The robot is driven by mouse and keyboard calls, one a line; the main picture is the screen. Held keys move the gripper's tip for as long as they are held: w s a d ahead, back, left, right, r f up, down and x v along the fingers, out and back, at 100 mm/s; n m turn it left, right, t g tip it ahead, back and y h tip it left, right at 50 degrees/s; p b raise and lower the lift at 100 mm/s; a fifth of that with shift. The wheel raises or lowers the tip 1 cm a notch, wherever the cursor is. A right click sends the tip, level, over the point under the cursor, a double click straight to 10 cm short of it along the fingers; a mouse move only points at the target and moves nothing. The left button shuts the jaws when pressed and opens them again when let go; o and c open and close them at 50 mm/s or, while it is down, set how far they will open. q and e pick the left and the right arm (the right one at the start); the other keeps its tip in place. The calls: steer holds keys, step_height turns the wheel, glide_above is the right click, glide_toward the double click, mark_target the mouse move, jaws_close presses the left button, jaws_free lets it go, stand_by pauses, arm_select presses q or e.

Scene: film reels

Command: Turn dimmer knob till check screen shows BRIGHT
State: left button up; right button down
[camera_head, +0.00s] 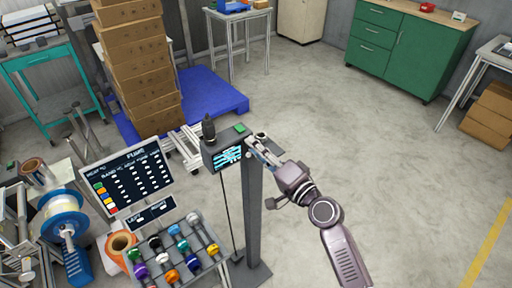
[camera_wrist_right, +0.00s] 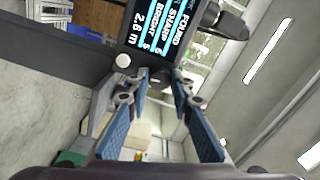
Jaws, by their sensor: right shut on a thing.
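The check screen (camera_head: 228,156) is a small dark box with lit cyan text on top of a grey post (camera_head: 254,205). In the right wrist view the screen (camera_wrist_right: 166,32) is close and turned sideways; I read FOUND, SHARP, BRIGHT and 2.6 m, partly cut off. The dimmer knob (camera_wrist_right: 158,74) looks like a small dark round piece beside the screen, mostly hidden by my fingertips. My right gripper (camera_head: 264,150) is at the post's top, right of the screen, shut on the knob; its blue-padded fingers (camera_wrist_right: 162,84) show on both sides. My left gripper is not in view.
A dark board with coloured squares (camera_head: 128,175) and a rack of coloured knobs or spools (camera_head: 178,250) stand left of the post. A film reel (camera_head: 62,222) is further left. Stacked boxes (camera_head: 135,60) stand behind. The floor (camera_head: 400,170) to the right is clear.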

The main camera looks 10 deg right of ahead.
stand_by(0.3)
steer(key=c, duration=1.7)
jaws_free()
steer(key=shift+d, duration=0.1)
steer(key=v, duration=1.2)
